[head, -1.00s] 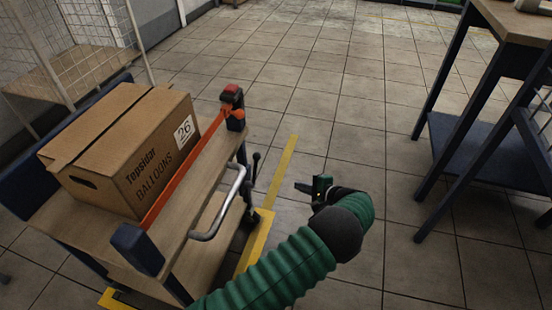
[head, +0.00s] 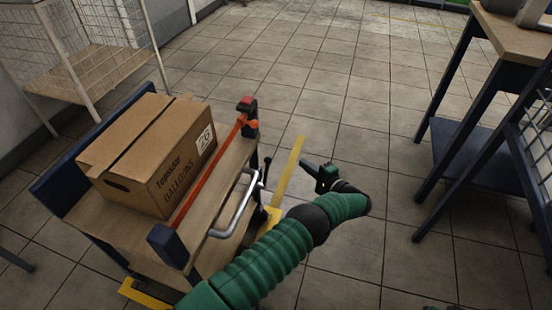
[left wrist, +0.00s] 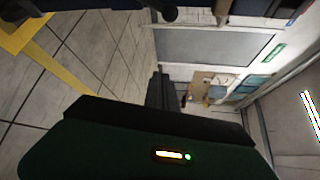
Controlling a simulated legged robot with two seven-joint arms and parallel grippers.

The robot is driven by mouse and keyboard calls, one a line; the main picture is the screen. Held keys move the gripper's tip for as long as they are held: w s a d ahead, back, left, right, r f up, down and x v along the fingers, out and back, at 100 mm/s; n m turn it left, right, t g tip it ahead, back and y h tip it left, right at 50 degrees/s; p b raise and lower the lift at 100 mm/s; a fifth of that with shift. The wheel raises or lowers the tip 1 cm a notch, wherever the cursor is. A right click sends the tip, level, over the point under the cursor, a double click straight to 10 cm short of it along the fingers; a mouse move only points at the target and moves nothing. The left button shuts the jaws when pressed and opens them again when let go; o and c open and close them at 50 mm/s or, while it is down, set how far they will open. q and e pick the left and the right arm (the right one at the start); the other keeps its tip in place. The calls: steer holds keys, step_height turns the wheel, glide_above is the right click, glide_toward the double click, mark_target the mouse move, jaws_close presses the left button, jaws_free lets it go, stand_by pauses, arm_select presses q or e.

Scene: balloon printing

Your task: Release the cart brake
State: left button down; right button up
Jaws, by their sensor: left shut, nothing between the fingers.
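The cart (head: 150,240) stands at the left, with wooden shelves, dark blue corner posts and a silver handle (head: 238,207). A thin black lever with a round knob (head: 267,162) stands upright beside the handle, likely the brake lever. My left gripper (head: 306,167) is shut and empty, to the right of the lever and apart from it, its fingers pointing left toward it. In the left wrist view the shut fingers (left wrist: 161,88) point up the picture, and a dark round knob (left wrist: 169,14) shows beyond them near the top edge. My right gripper is out of view.
A cardboard balloon box (head: 150,155) sits on the cart behind an orange strap (head: 210,167). Yellow tape (head: 289,170) marks the floor beside the cart. A wire-mesh rack (head: 85,60) stands behind, a dark blue table (head: 490,100) at right. Tiled floor between is clear.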

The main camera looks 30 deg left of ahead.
mark_target(266, 172)
arm_select(q)
steer(key=shift+s+a+f+g, duration=0.1)
steer(key=shift+s+a+g, duration=0.1)
steer(key=shift+s+g, duration=0.25)
steer(key=shift+s+a+f+g, duration=0.15)
steer(key=shift+s+g, duration=0.1)
steer(key=shift+s, duration=0.3)
steer(key=b+x, duration=0.5)
steer(key=x, duration=0.5)
steer(key=s, duration=0.1)
steer(key=s+r, duration=0.1)
steer(key=s, duration=0.1)
steer(key=shift+s+d+r+p, duration=0.1)
steer(key=shift+s+r+p, duration=0.2)
steer(key=shift+s+r, duration=0.1)
